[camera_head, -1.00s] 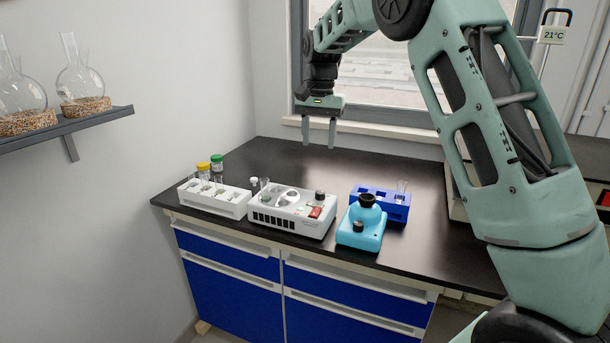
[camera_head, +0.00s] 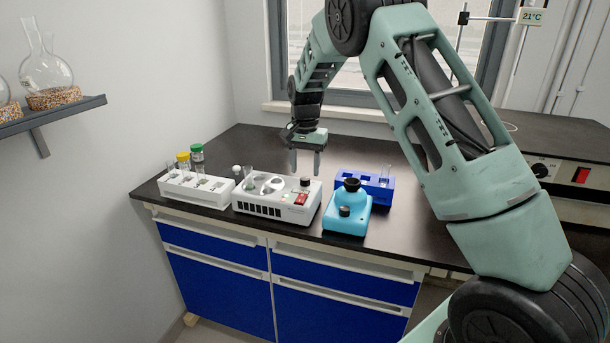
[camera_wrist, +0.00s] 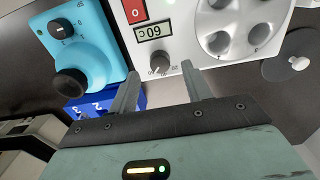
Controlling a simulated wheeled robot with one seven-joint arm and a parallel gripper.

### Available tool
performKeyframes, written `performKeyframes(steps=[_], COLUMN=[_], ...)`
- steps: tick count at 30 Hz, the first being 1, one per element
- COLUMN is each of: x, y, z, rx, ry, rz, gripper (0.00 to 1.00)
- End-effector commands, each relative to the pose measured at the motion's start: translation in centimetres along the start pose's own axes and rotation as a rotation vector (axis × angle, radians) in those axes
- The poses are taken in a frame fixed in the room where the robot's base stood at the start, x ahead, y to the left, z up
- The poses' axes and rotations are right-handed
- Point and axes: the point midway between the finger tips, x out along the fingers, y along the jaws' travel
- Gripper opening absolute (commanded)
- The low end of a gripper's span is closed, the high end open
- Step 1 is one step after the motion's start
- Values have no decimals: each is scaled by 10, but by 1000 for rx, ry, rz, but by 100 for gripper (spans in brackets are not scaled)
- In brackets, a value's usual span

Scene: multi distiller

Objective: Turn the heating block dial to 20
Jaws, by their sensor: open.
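The heating block (camera_head: 268,212) is the white unit with round wells, in the middle of the bench's front part. Its black dial (camera_head: 305,182) stands near a red switch (camera_head: 300,198). In the wrist view the dial (camera_wrist: 159,63) sits below a small display (camera_wrist: 154,32), which appears upside down and is hard to read for certain. My gripper (camera_head: 306,170) is open and empty, pointing down above the dial end of the block. In the wrist view its fingertips (camera_wrist: 159,72) lie either side of the dial; contact cannot be told.
A light-blue device (camera_head: 345,216) with a black top stands just right of the block, before a blue rack (camera_head: 380,184). A white rack (camera_head: 195,196) with tubes is on the left. The bench behind is clear. Another unit with a red switch (camera_head: 580,175) is at right.

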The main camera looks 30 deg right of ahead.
Motion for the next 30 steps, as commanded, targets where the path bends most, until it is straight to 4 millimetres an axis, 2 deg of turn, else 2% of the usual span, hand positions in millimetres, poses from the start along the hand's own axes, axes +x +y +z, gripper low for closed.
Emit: performKeyframes(steps=[1,6,17,20,22,23,30], x=[9,26,31,31,31,31,30], y=[1,0,0,0,0,0,0], z=[1,0,0,0,0,0,0], rx=[0,1,1,1,1,1,-10], ry=[-3,-2,-1,-1,-1,-1,-1], rz=[3,1,0,0,0,0,0], gripper=[49,49,49,26,7,4,4])
